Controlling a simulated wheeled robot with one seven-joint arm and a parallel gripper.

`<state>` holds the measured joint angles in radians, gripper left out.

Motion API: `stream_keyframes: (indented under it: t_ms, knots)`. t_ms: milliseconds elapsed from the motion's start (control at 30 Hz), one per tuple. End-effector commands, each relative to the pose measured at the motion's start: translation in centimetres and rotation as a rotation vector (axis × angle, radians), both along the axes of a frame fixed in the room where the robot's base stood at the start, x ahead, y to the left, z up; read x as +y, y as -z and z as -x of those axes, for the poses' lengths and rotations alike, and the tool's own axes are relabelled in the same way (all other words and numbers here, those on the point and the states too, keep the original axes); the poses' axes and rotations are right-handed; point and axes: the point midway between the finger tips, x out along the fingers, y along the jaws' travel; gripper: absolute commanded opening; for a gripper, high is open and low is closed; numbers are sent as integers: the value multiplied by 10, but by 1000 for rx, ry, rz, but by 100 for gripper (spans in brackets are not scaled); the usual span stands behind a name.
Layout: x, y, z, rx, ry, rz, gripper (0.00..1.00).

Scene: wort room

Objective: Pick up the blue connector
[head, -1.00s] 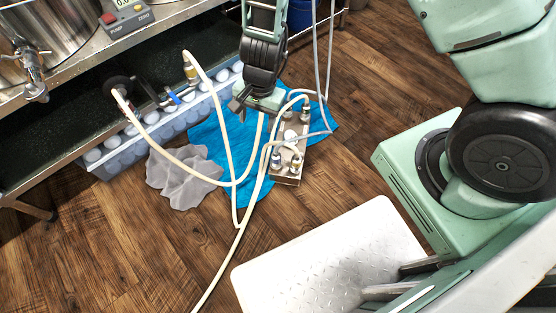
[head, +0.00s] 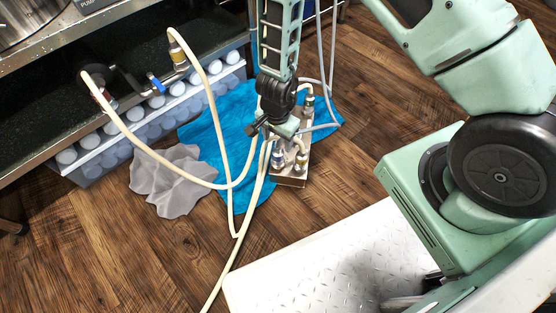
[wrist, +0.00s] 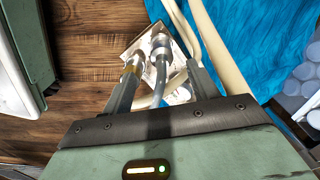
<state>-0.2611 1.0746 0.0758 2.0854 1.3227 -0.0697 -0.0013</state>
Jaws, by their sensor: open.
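The connector that looks blue-ringed (head: 278,159) stands on the front left of a small metal block (head: 290,182) on the floor; its colour is faint. In the wrist view it appears to be the silvery fitting (wrist: 160,44) just beyond the fingers, with a grey hose curving from it. A yellow-ringed connector (head: 300,160) stands to its right; in the wrist view it (wrist: 131,66) is close to the left finger. My gripper (head: 282,136) is above the block, pointing down. In the wrist view its fingers (wrist: 166,76) are apart, with the grey hose between them.
Cream hoses (head: 216,125) loop beside the block and could be snagged. A blue cloth (head: 204,130) lies behind and left of the block, with a grey cloth (head: 172,180) further left. A crate (head: 90,172) stands under the bench.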

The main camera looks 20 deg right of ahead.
Motion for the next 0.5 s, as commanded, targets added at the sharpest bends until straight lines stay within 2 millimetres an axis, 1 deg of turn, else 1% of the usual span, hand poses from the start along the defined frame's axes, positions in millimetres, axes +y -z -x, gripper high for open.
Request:
stream_keyframes:
  t_ms: [33, 100, 200, 367, 500]
  knots:
    - [0, 13, 0, 1, 1, -1, 59]
    - [0, 20, 0, 0, 1, -2, 59]
    - [0, 26, 0, 0, 0, -1, 59]
    - [0, 29, -1, -1, 0, -1, 59]
    - [-1, 39, -2, 1, 1, -1, 59]
